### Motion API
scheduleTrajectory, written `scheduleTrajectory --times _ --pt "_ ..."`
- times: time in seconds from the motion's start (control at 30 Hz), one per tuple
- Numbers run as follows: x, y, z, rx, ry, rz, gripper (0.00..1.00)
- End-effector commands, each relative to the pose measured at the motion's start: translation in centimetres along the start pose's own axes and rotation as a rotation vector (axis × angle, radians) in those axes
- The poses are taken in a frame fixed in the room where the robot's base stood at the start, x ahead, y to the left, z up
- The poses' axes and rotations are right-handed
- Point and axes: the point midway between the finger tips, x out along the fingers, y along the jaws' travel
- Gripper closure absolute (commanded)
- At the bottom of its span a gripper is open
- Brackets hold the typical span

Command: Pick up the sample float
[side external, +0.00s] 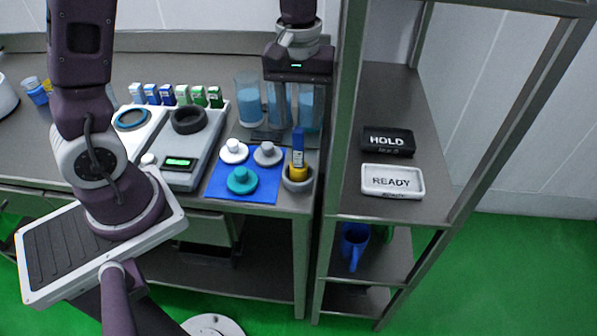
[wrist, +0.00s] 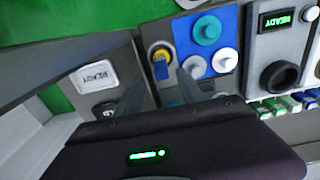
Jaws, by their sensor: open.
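The sample float (side external: 297,161) appears to be the piece with a yellow bulb and a blue upright stem. It stands in a grey round cup (side external: 298,183) at the right end of the counter. In the wrist view, the float (wrist: 161,69) shows its blue stem and yellow bulb beyond my fingertips. My gripper (side external: 296,112) is above and behind the float in the side view, pointing down. In the wrist view, my gripper (wrist: 164,76) is open and empty, with the float between the lines of its two fingers. The fingertips are hard to make out in the side view.
Clear tumblers of light-blue liquid (side external: 247,104) stand by my gripper. A blue mat (side external: 243,194) with white, grey and teal knobbed discs lies left of the cup. A scale (side external: 183,176) and several small cartons (side external: 183,94) are farther left. The shelf rack, with HOLD (side external: 388,141) and READY (side external: 392,181) trays, is right.

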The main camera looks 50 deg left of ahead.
Motion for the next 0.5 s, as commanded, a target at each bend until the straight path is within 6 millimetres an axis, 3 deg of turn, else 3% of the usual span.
scheduleTrajectory --times 0.5 --pt "7.8 -0.3 0.0 -0.025 -0.014 -0.012 0.55"
